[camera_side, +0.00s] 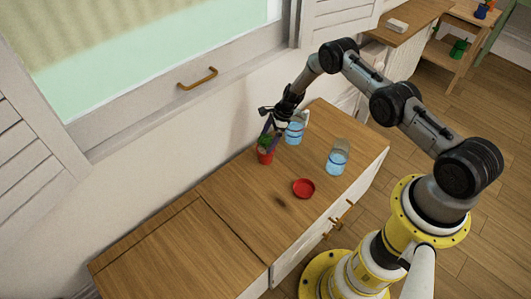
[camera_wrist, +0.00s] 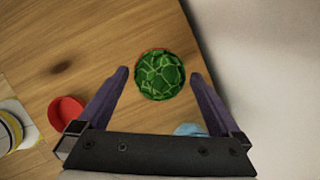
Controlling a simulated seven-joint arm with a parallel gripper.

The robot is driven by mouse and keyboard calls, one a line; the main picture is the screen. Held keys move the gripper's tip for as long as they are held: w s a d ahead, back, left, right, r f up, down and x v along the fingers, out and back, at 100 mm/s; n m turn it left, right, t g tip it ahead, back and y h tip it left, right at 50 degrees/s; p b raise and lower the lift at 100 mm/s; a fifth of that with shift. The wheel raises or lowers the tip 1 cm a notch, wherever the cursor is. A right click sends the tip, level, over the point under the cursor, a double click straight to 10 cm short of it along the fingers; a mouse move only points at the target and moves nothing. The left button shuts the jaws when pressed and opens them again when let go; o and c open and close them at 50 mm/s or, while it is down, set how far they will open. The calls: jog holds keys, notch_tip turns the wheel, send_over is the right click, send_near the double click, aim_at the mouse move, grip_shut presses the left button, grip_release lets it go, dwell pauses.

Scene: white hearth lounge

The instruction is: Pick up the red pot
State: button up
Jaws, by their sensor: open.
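The red pot (camera_side: 265,157) holds a green plant and stands upright on the wooden cabinet top near the wall. In the wrist view the plant's round green top (camera_wrist: 160,75) hides most of the pot, and only a thin red rim shows behind it. My gripper (camera_side: 270,130) is above the pot in the side view. In the wrist view its two purple fingers (camera_wrist: 158,72) are open, one on each side of the plant. I see gaps between the fingers and the plant; nothing is held.
A shallow red dish (camera_side: 304,188) lies on the cabinet top (camera_side: 240,215). A glass jar with blue contents (camera_side: 337,160) stands to its right. A blue and clear container (camera_side: 295,132) stands close behind my gripper. The wall is close beside the pot. The cabinet's left part is clear.

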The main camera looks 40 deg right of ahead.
aim_at(266, 149)
jog(key=shift+x, duration=1.85)
jog(key=shift+s+d, duration=0.15)
jog(key=c, duration=1.5)
jog(key=shift+c, duration=0.2)
jog(key=shift+r, duration=0.1)
